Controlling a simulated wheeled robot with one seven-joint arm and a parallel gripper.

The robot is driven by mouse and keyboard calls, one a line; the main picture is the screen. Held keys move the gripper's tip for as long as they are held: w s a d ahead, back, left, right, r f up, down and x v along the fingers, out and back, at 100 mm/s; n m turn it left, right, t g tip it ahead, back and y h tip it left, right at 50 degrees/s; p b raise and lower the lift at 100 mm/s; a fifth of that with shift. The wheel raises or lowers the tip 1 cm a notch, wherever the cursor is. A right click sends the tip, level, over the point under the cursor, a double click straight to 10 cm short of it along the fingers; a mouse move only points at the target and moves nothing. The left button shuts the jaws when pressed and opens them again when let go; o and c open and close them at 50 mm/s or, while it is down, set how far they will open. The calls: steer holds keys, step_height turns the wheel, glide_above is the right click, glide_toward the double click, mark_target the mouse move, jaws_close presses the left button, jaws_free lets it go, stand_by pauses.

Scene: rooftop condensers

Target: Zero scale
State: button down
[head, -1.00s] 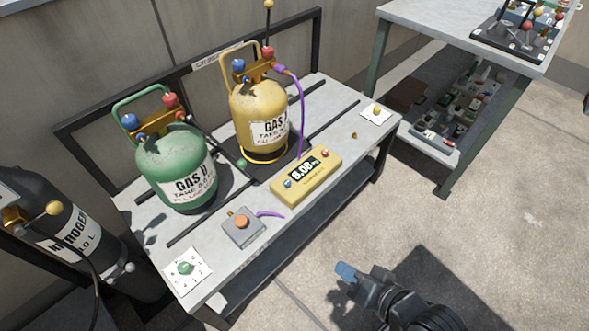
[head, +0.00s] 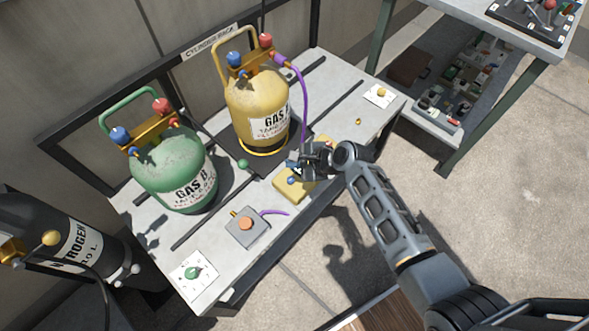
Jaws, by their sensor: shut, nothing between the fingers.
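The yellow scale readout box (head: 293,192) lies on the rack top, its display and much of its right half hidden behind my gripper. Its blue button (head: 291,181) shows just below the fingers. A black scale platform (head: 232,155) carries the yellow GAS cylinder (head: 255,108), which stands upright with a purple hose on its valves. My gripper (head: 294,163) is shut and empty, over the far side of the readout box. I cannot tell whether it touches the box.
A green GAS B cylinder (head: 175,178) stands to the left. A grey box with an orange knob (head: 246,225) and a green dial on a white plate (head: 193,272) are at the front. A black nitrogen cylinder (head: 72,250) stands left of the rack. A second table (head: 480,22) is at upper right.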

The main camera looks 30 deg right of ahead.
steer(key=shift+w+d+r, duration=0.1)
steer(key=shift+w+r, duration=0.05)
steer(key=shift+w, duration=0.4)
steer(key=b, duration=0.7)
glide_above(293, 181)
step_height(293, 181, down, 8)
steer(key=shift+r, duration=0.25)
steer(key=shift+f+b, duration=0.55)
steer(key=shift+f, duration=0.1)
steer(key=shift+f, duration=0.15)
stand_by(0.9)
steer(key=shift+f, duration=0.25)
steer(key=shift+f+b, duration=0.55)
stand_by(0.7)
steer(key=shift+r, duration=0.1)
stand_by(0.4)
steer(key=shift+r+p, duration=0.9)
steer(key=shift+p, duration=0.2)
